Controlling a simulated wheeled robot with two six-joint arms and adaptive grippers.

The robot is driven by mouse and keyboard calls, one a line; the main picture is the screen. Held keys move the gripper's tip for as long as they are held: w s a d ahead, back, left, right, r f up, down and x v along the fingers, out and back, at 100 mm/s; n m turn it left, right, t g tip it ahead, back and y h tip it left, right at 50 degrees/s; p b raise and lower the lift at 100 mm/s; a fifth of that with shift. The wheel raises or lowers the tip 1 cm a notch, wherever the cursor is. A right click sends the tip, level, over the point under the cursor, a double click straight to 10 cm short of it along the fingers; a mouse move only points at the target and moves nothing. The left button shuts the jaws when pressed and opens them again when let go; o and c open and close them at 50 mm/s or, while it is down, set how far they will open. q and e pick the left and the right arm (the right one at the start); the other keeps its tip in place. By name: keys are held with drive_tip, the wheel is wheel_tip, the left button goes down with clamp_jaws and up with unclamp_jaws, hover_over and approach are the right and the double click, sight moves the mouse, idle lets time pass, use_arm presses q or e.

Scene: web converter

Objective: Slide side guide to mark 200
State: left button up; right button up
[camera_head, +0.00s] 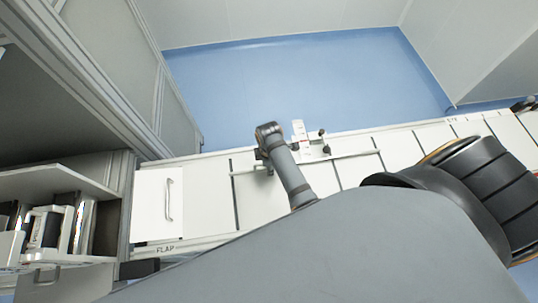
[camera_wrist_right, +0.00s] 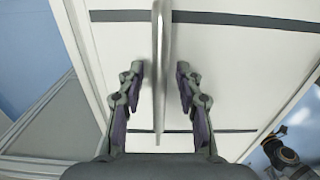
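A thin grey side guide bar (camera_head: 345,156) runs lengthwise over the white web table. A white bracket with a marked strip (camera_head: 299,131) and dark knobs stands at the table's far edge beside it; its numbers are too small to read. My right gripper (camera_head: 260,158) is over the table at the bar's left part, mostly hidden by my wrist. In the right wrist view, the bar (camera_wrist_right: 159,50) runs from the top down between the two fingers of my right gripper (camera_wrist_right: 159,88). The fingers are open, with a gap on both sides of the bar. My left gripper is not in view.
The white table (camera_head: 205,240) has dark cross seams (camera_head: 234,195) and a panel with a handle (camera_head: 168,200) at left. A shelf cabinet (camera_head: 60,180) stands at far left. Blue floor (camera_head: 300,85) lies beyond. My own arm covers the lower right.

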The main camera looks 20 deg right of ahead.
drive_tip(key=shift+a+r, duration=0.1)
drive_tip(key=shift+r, duration=3.9)
drive_tip(key=shift+f, duration=0.1)
wheel_tip(320, 180, down, 8)
drive_tip(key=shift+s+r, duration=0.1)
drive_tip(key=shift+r, duration=0.1)
drive_tip(key=shift+w+f, duration=0.15)
drive_tip(key=shift+w, duration=0.15)
drive_tip(key=shift+w+d, duration=0.2)
